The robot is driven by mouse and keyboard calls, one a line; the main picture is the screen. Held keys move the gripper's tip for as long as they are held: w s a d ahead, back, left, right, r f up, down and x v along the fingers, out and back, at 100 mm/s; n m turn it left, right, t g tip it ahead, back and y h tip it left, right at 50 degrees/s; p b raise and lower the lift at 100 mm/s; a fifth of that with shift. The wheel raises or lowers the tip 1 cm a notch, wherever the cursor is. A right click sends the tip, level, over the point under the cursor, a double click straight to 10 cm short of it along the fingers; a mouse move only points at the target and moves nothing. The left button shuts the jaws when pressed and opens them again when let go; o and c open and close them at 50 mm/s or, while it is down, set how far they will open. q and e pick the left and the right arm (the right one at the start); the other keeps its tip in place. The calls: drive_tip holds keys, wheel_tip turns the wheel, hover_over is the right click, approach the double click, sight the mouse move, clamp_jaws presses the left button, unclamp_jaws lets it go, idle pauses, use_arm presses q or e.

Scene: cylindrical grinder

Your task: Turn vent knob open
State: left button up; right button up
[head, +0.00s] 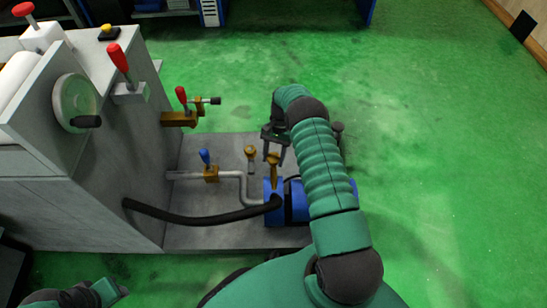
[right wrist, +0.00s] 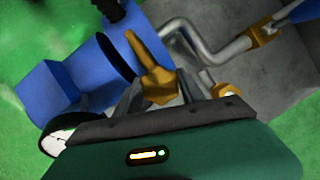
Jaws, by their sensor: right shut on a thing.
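A brass vent knob (head: 273,170) with a tapered lever stands on top of the blue pump (head: 271,208) at the machine's base. It also shows in the right wrist view (right wrist: 148,55), with its lever pointing up and left, away from the gripper. My right gripper (head: 274,156) reaches down over it from above. In the right wrist view the two fingers (right wrist: 158,92) are on either side of the knob's lower body and shut on it. The lower finger parts are partly hidden by the gripper's body.
A grey pipe (head: 240,178) with a blue-handled valve (head: 206,160) runs left of the pump. A brass fitting (head: 250,152) and a black hose (head: 190,216) are near. The grey grinder (head: 100,185) stands left. Green floor on the right is clear.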

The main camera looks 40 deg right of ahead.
drive_tip(key=o, duration=1.4)
drive_tip(key=shift+c, duration=0.2)
drive_tip(key=p+v, duration=0.4)
drive_tip(key=v, duration=1.2)
drive_tip(key=shift+d+r, duration=0.2)
drive_tip(key=shift+r, duration=0.15)
drive_tip(key=shift+w+r, duration=0.1)
drive_tip(key=shift+w, duration=0.05)
